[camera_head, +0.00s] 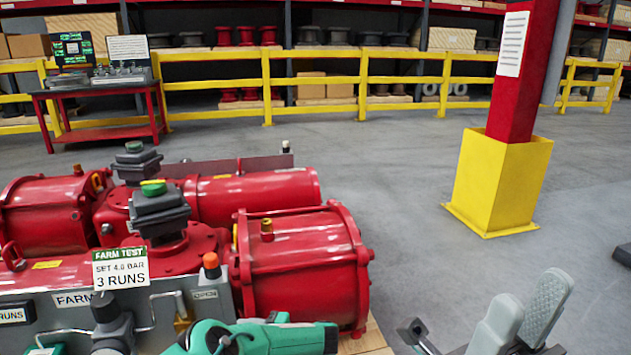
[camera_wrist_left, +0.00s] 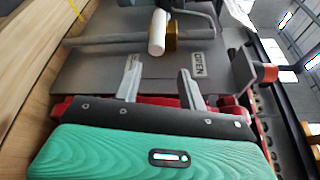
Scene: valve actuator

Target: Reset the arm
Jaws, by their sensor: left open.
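The red valve actuator (camera_head: 300,265) fills the lower left of the head view, with a grey control panel on its front. An OPEN label (camera_head: 205,295) is on the panel and also shows in the left wrist view (camera_wrist_left: 197,63). A white and brass handle (camera_wrist_left: 158,32) is beside it. My left gripper (camera_wrist_left: 158,85) is open and empty, its two fingers pointing at the panel below the handle. In the head view only its teal body shows, and its fingers are hidden. My right gripper (camera_head: 522,310) is at the bottom right, away from the actuator; its opening is unclear.
A white FARM TEST sign (camera_head: 121,268) stands on the actuator's front. An orange-topped fitting (camera_head: 211,265) is close to the OPEN label. A yellow-based red post (camera_head: 498,185) stands at right. Yellow railings (camera_head: 315,83) and a red bench (camera_head: 100,95) are behind. Grey floor is clear between.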

